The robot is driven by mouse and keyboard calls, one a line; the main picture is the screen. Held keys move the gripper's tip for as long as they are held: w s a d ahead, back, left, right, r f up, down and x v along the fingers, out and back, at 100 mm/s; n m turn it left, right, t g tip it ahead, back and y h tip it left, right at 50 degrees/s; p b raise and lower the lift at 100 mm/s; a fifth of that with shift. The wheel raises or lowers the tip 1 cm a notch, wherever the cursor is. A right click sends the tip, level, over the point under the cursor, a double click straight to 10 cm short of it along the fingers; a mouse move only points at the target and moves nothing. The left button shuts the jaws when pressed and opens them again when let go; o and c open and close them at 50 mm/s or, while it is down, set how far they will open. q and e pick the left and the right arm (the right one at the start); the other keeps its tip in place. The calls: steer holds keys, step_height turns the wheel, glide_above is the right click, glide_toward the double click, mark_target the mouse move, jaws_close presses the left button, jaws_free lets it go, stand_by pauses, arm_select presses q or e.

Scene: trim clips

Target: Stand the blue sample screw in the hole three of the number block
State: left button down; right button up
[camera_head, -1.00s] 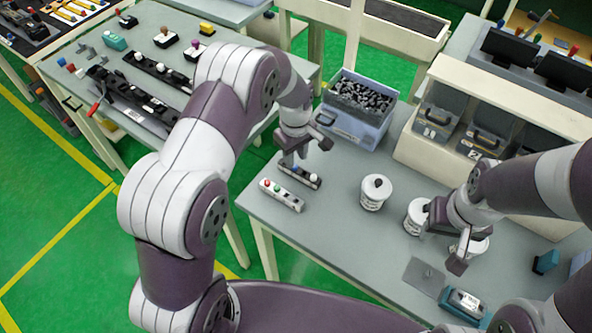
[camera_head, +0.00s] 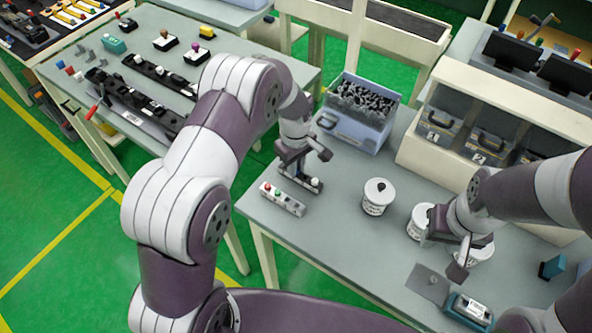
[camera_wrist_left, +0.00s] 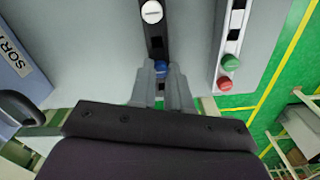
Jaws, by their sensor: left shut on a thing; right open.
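In the left wrist view, the blue screw (camera_wrist_left: 160,68) shows its head between the fingertips of my left gripper (camera_wrist_left: 161,76), which is shut on it. The screw is over or at a black block (camera_wrist_left: 154,43) that carries a white-topped screw (camera_wrist_left: 151,12). The fingers hide its lower part, so I cannot tell how deep it sits. The head view shows my left gripper (camera_head: 293,172) low at this block's left end. A pale block (camera_head: 283,199) with red and green screws lies beside it. I cannot read any hole numbers. My right gripper (camera_head: 450,246) is open near white tubs.
A blue-grey bin of dark parts (camera_head: 362,103) stands behind the blocks. A cabinet with numbered compartments (camera_head: 470,130) is at the back right. A grey plate (camera_head: 428,284) lies near the front edge.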

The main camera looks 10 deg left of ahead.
arm_select(q)
steer(key=shift+r+p, duration=1.95)
steer(key=shift+r, duration=0.55)
steer(key=shift+r, duration=0.1)
steer(key=shift+r+p, duration=0.55)
steer(key=shift+p, duration=0.1)
steer(key=s+f+p, duration=0.1)
steer(key=s+p, duration=0.3)
steer(key=s, duration=0.4)
steer(key=shift+s+f, duration=0.15)
steer(key=shift+f, duration=0.1)
steer(key=shift+s+r, duration=0.1)
steer(key=shift+s, duration=0.05)
steer(key=shift+f, duration=0.4)
